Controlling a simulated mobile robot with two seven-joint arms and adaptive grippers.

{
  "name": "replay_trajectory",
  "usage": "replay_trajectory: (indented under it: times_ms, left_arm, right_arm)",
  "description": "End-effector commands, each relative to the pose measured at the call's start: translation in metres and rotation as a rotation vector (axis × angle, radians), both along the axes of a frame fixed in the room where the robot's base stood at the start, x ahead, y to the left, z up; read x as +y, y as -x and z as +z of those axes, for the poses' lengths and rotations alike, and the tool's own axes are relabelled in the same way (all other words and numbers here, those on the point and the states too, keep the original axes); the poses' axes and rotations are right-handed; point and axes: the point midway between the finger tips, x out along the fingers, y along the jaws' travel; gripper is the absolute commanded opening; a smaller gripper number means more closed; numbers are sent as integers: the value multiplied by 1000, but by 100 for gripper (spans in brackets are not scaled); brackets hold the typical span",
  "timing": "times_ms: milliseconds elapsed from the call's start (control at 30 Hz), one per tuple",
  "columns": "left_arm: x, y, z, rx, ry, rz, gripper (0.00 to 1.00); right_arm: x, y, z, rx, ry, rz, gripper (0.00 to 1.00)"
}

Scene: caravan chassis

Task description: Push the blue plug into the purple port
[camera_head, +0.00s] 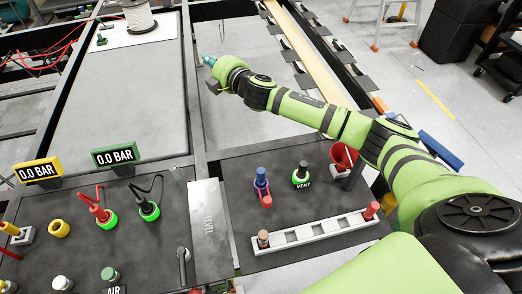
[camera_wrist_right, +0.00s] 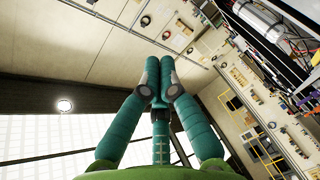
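The blue plug (camera_head: 261,176) stands upright on the dark panel in the middle of the head view. The purple port (camera_head: 258,189) shows around its lower part, with a red piece (camera_head: 267,201) at the front. I cannot tell how deep the plug sits. My right gripper (camera_head: 207,60) is far beyond the plug, up and to the left in the picture, over the grey frame panel. In the right wrist view its teal fingers (camera_wrist_right: 160,72) are drawn together at the tips with nothing visible between them. My left gripper is not in view.
A black VENT plug in a green-ringed port (camera_head: 301,178) and a red cup (camera_head: 344,157) stand to the right. A white rack (camera_head: 325,230) lies in front. Two pressure displays, one green (camera_head: 115,155), and cabled plugs stand left. A metal LEVEL bar (camera_head: 208,228) separates the panels.

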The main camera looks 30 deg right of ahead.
Motion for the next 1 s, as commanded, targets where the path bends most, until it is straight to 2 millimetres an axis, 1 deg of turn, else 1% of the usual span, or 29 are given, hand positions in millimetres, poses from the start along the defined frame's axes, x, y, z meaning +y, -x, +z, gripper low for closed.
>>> replay_trajectory:
  times_ms: [33,100,167,200,267,300,367,433,533,600,667,700,767,800,867,900,967,1000]
  left_arm:
    - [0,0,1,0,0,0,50]
    - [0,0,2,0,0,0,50]
    - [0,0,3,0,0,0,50]
    - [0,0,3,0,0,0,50]
    - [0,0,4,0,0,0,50]
    - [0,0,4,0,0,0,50]
    - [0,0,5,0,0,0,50]
    - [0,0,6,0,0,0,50]
    - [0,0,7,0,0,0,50]
    - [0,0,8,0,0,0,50]
    - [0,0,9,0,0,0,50]
    - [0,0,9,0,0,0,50]
    - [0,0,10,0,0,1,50]
    - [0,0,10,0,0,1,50]
    - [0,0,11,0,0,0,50]
    - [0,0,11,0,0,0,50]
    - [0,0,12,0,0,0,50]
    - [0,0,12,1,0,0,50]
  right_arm:
    - [13,2,12,-57,24,67,0]
    - [34,8,24,-129,59,172,0]
    - [53,16,31,-179,97,268,0]
    - [66,23,33,-205,125,334,0]
    - [83,34,33,-236,171,434,0]
    - [95,43,31,-249,204,502,0]
    - [110,56,25,-258,260,603,0]
    - [125,74,12,-251,328,722,0]
    - [138,98,-13,-212,436,882,0]
    - [142,115,-35,-164,519,986,0]
    - [140,129,-55,-107,595,1070,0]
    - [137,138,-69,-63,646,1120,0]
    - [128,150,-89,11,723,1186,0]
    - [121,157,-102,64,775,1224,0]
    - [107,166,-121,151,852,1271,0]
    - [96,172,-133,213,903,1296,0]
    - [77,180,-148,309,977,1325,0]
    - [64,185,-157,376,1025,1336,0]
